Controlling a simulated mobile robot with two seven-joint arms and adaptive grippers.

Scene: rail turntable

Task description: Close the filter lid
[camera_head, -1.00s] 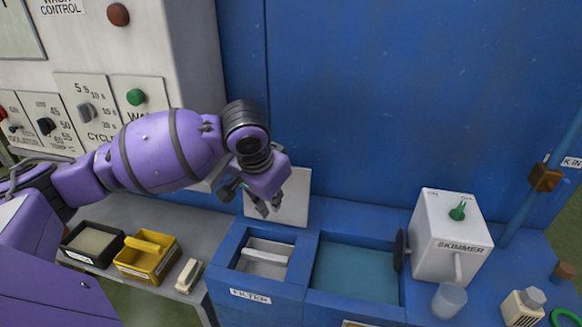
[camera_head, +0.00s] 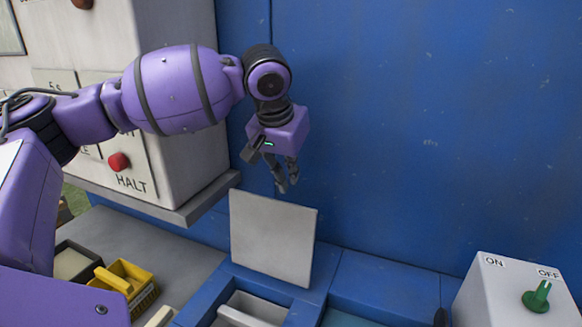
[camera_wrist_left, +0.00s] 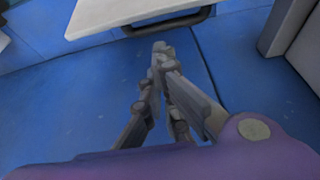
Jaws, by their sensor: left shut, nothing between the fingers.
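The filter lid (camera_head: 272,238) is a light grey square plate standing up, open, at the back edge of the filter opening. Below it, in the blue filter box (camera_head: 192,309), sits a pale filter piece with a handle (camera_head: 240,318). My left gripper (camera_head: 287,187) is shut and empty, above and behind the lid's top edge. In the left wrist view the shut fingers (camera_wrist_left: 160,48) point toward the lid's pale edge (camera_wrist_left: 130,12) and a dark handle (camera_wrist_left: 168,22). I cannot tell whether the fingertips touch the handle. My right gripper is not in view.
A grey control cabinet (camera_head: 185,150) with a red HALT button (camera_head: 118,162) stands left of the gripper. A blue wall (camera_head: 400,130) is behind. The yellow caddy (camera_head: 128,283) and black tray (camera_head: 75,262) are at lower left, the skimmer box (camera_head: 515,290) at right.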

